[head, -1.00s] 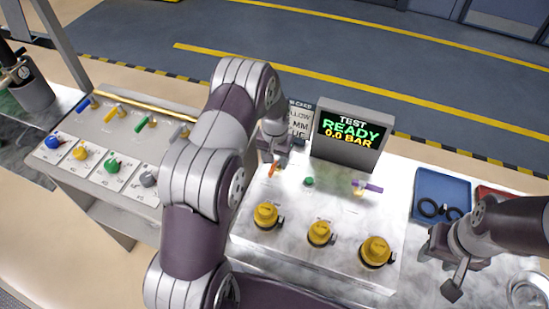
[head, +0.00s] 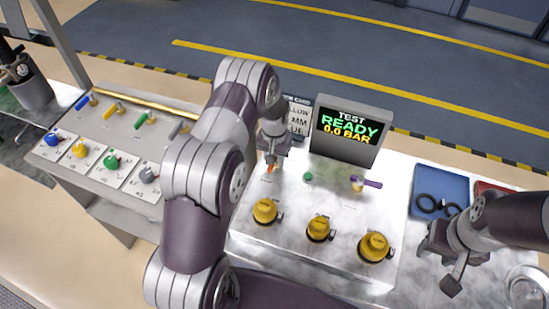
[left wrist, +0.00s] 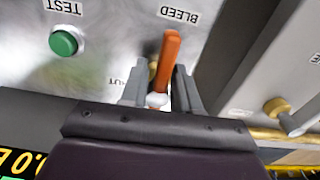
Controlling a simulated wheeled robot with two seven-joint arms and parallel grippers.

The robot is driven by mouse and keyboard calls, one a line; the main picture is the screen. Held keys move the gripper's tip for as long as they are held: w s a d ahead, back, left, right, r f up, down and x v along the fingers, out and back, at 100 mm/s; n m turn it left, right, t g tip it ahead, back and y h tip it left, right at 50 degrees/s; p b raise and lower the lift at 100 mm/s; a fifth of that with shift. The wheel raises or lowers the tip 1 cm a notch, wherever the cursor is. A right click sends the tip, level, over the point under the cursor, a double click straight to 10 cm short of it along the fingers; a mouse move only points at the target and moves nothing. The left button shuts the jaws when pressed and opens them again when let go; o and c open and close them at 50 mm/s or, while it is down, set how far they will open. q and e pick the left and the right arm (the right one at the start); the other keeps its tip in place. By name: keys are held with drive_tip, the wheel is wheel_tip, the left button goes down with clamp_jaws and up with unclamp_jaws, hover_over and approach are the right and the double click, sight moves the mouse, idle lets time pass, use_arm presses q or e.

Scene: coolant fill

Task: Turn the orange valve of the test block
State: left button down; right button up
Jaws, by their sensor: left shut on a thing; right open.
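The orange valve (head: 270,168) is a small lever on the top of the pale test block (head: 300,258), at its back left. In the left wrist view the orange lever (left wrist: 169,56) stands beside the upside-down BLEED label. My left gripper (head: 272,157) is at the lever, with one finger on each side of it. In the left wrist view my left gripper (left wrist: 161,88) is shut on the lever's lower part; the finger contact is partly hidden. My right gripper (head: 438,268) is open and empty, right of the block.
A green TEST button (head: 308,177) and a purple-handled valve (head: 366,183) are right of the orange valve. Several yellow knobs line the block's front. The screen (head: 348,130) reads READY, 0.0 BAR. A blue tray (head: 426,184) holds black rings. A panel with coloured valves (head: 112,122) stands left.

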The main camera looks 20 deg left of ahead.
use_arm(q)
drive_tip(key=n, duration=0.1)
drive_tip(key=n+b, duration=0.1)
drive_tip(key=n, duration=0.1)
drive_tip(key=shift+w+d, duration=0.1)
drive_tip(key=shift+d, duration=0.1)
drive_tip(key=n, duration=0.1)
drive_tip(key=n+b, duration=0.1)
drive_tip(key=n, duration=0.1)
drive_tip(key=n+b, duration=0.1)
drive_tip(key=n, duration=0.1)
drive_tip(key=shift+w+d, duration=0.25)
drive_tip(key=n, duration=0.1)
drive_tip(key=n+b, duration=0.1)
drive_tip(key=n, duration=0.3)
drive_tip(key=shift+w+d+r, duration=0.1)
drive_tip(key=shift+w+d, duration=0.05)
drive_tip(key=shift+w, duration=0.15)
drive_tip(key=shift+w+r+n+b, duration=0.15)
drive_tip(key=shift+n+b, duration=0.4)
drive_tip(key=shift+n, duration=1.25)
drive_tip(key=shift+w+n, duration=0.2)
drive_tip(key=shift+n, duration=0.3)
drive_tip(key=c, duration=1)
unclamp_jaws()
drive_tip(key=shift+o, duration=0.5)
drive_tip(key=shift+s, duration=0.2)
